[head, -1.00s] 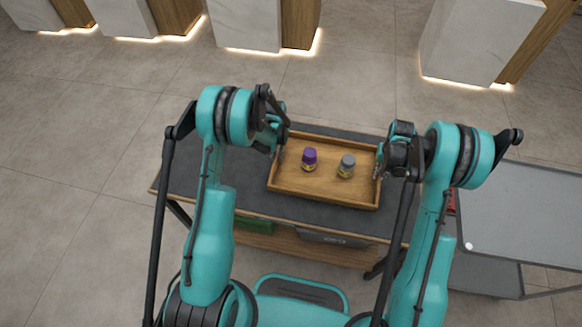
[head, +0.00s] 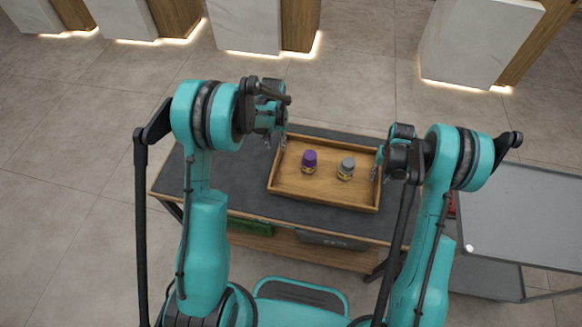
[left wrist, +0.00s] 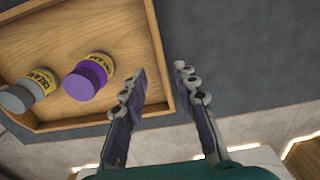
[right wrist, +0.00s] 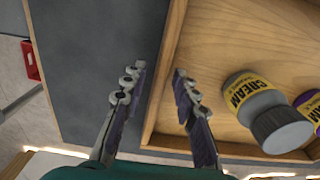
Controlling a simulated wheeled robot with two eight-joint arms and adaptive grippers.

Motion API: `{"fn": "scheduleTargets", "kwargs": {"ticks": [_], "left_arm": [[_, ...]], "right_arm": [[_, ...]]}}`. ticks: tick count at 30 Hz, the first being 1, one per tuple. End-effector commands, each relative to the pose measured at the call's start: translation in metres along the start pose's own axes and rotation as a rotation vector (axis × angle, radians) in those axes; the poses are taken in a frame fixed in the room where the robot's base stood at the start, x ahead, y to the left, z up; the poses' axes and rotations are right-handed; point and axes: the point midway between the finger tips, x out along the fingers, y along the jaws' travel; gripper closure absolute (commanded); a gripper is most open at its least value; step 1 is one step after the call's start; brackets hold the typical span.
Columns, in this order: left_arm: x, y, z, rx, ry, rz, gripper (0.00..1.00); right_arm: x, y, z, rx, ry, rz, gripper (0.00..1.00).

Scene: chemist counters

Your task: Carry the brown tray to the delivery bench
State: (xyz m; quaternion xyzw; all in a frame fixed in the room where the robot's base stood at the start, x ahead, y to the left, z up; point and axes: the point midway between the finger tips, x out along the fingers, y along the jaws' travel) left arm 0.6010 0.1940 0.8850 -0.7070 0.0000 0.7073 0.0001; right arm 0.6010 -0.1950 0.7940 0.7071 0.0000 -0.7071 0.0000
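The brown tray (head: 322,199) is a shallow wooden box lying level on a dark-topped table. It holds a purple-capped jar (head: 309,161) and a grey-capped jar (head: 346,168), both upright. My left gripper (head: 276,142) is open and empty by the tray's left wall, raised above it. In the left wrist view its fingers (left wrist: 161,73) appear on either side of the wall line. My right gripper (head: 379,166) is at the tray's right wall. In the right wrist view its fingers (right wrist: 160,72) are apart, one on each side of that wall; contact cannot be told.
The dark table top (head: 237,198) is clear left of the tray. A grey cart (head: 520,205) stands close at the right. A red item (right wrist: 31,60) is partly seen beside the table. White-and-wood counters (head: 247,27) stand at the back, with open floor between.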

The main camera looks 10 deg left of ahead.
Motion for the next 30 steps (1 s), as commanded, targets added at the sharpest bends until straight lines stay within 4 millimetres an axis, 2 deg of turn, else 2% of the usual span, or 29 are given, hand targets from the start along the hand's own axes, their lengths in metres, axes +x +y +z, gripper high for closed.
{"fn": "scheduleTargets", "kwargs": {"ticks": [3, 8, 11, 21, 25, 30], "left_arm": [[-0.016, 0.0, 0.0, 0.0, 0.0, 0.0, 0.7], [-0.024, 0.0, 0.0, 0.0, 0.0, 0.0, 0.7], [-0.024, 0.0, 0.0, 0.0, 0.0, 0.0, 0.7], [-0.024, 0.0, 0.0, 0.0, 0.0, 0.0, 0.7], [-0.024, 0.0, 0.0, 0.0, 0.0, 0.0, 0.7], [-0.024, 0.0, 0.0, 0.0, 0.0, 0.0, 0.7]], "right_arm": [[0.0, 0.0, 0.0, 0.0, 0.0, 0.0, 0.71], [-0.005, 0.0, 0.0, 0.0, 0.0, 0.0, 0.71], [-0.018, 0.0, 0.0, 0.0, 0.0, 0.0, 0.71], [-0.09, 0.0, 0.001, 0.0, 0.0, 0.0, 0.71], [-0.108, 0.0, 0.0, 0.0, 0.0, 0.0, 0.71], [-0.119, 0.0, 0.0, 0.0, 0.0, 0.0, 0.71]]}}
